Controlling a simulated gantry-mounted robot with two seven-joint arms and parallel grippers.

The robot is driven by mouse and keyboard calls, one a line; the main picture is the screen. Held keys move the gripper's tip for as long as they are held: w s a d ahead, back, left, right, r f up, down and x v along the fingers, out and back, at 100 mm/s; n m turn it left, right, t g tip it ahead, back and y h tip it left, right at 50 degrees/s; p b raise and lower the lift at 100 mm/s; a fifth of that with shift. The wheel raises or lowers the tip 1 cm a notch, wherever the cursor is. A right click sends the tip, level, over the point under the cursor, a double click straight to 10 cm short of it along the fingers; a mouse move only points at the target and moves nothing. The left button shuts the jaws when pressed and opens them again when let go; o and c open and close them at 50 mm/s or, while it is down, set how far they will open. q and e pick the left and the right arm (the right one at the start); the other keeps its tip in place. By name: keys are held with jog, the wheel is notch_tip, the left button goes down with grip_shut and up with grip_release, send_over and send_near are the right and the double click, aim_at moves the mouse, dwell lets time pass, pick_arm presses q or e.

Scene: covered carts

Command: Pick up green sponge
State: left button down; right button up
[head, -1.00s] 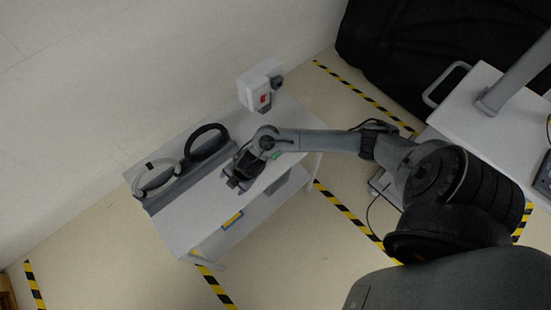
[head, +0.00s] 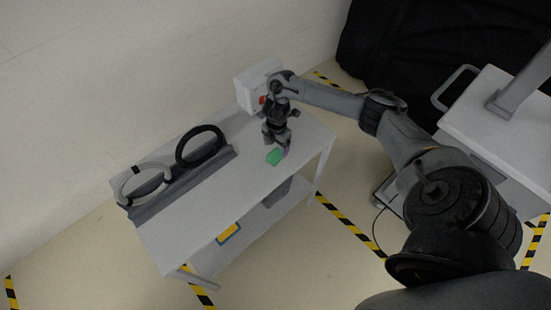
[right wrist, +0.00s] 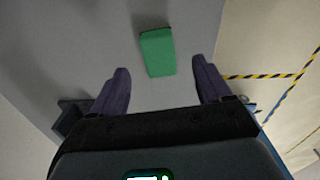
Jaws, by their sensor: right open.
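The green sponge (head: 273,157) lies on the white cart's top (head: 215,190), near its right front edge. In the right wrist view the sponge (right wrist: 158,53) lies flat on the grey surface, ahead of the fingertips and between their lines. My right gripper (head: 277,146) is just above and beside the sponge in the head view. Its two dark fingers stand wide apart in the right wrist view (right wrist: 160,80), with nothing between them. The gripper is open and I see no contact with the sponge. My left gripper is not in view.
A grey holder (head: 185,187) with a white ring (head: 145,183) and a black ring (head: 200,146) stands along the cart's back left. A white box (head: 250,88) stands at the back right. The cart's left front top is clear. A lower shelf holds a yellow-blue item (head: 229,233).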

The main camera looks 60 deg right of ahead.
aim_at(275, 154)
jog(key=shift+a+f+b, duration=0.15)
jog(key=shift+f+b, duration=0.3)
jog(key=shift+f, duration=2.15)
jog(key=shift+w, duration=0.1)
jog(key=c, duration=1.1)
